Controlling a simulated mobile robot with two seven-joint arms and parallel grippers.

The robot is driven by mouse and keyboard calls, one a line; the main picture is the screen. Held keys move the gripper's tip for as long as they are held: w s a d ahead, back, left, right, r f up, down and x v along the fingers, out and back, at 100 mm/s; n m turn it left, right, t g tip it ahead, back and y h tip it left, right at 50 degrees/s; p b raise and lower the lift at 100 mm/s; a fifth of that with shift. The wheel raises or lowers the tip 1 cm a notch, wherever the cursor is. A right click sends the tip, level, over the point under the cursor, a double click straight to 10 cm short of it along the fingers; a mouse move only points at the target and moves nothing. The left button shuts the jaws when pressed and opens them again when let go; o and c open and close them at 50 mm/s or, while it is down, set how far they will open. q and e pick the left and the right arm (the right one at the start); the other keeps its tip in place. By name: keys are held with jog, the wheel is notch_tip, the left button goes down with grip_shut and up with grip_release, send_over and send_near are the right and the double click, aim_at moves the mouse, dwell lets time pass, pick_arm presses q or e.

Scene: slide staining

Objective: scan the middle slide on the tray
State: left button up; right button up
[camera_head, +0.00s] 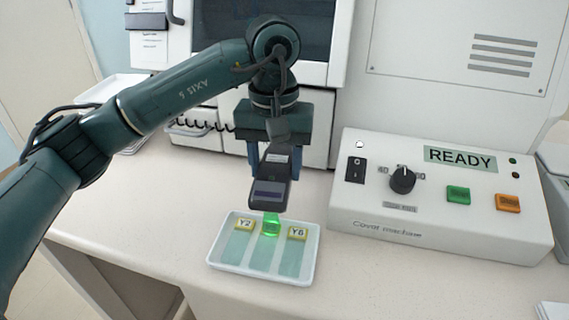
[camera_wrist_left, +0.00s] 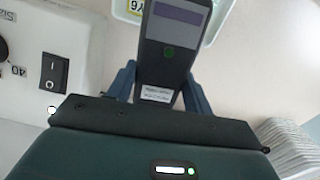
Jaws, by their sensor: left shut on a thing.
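My left gripper (camera_head: 268,160) points down over the tray, shut on a dark handheld scanner (camera_head: 269,192). In the left wrist view the scanner (camera_wrist_left: 172,50) sits between the two blue fingers. The white tray (camera_head: 213,262) lies on the counter and holds three slides side by side. The left slide (camera_head: 237,246) has a yellow label "Y2", the right slide (camera_head: 292,258) a yellow label "Y6". The scanner's lower end is above the middle slide (camera_head: 264,254), and a bright green glow covers its label, which I cannot read. My right gripper is not in view.
A white coverslip machine (camera_head: 440,225) stands right of the tray, with a dial, a green and an orange button, and a "READY" display. A large white cabinet stands behind. Bare counter (camera_head: 150,215) lies left of the tray.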

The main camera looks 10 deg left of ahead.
pick_arm(q)
jog(key=shift+r, duration=0.15)
jog(key=shift+r+p, duration=0.8)
jog(key=shift+r, duration=0.65)
jog(key=shift+f, duration=0.1)
